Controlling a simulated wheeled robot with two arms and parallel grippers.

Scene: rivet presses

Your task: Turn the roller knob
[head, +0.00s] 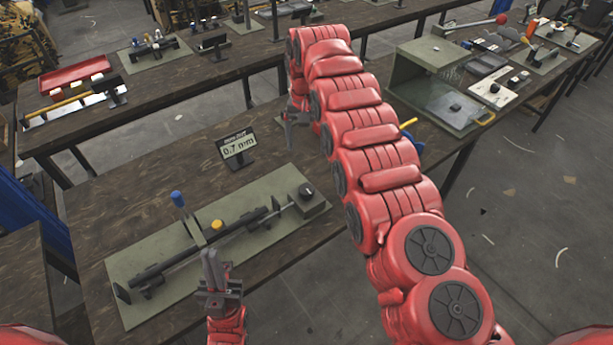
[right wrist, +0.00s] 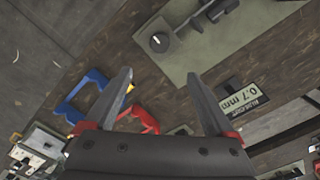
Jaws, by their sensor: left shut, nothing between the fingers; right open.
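A green baseplate (head: 130,314) on the near wooden table carries a long dark roller mechanism (head: 205,240), a blue-topped lever (head: 178,199) and a yellow button (head: 216,225). A round black knob (head: 306,190) sits on a green block at its right end. The knob also shows in the right wrist view (right wrist: 159,41), with a light mark, beyond my fingers. My left gripper (head: 209,257) is shut and empty, at the plate's near edge, away from the knob. My right gripper (head: 291,124) is open and empty, beyond the knob; it also shows in the right wrist view (right wrist: 160,74).
A small display reading 0.7 (head: 237,148) stands behind the plate. Blue (right wrist: 84,92) and red (right wrist: 142,115) handles lie on the table in the right wrist view. A green open-fronted box (head: 402,76) stands at the back right. Bare wood lies between the plate and display.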

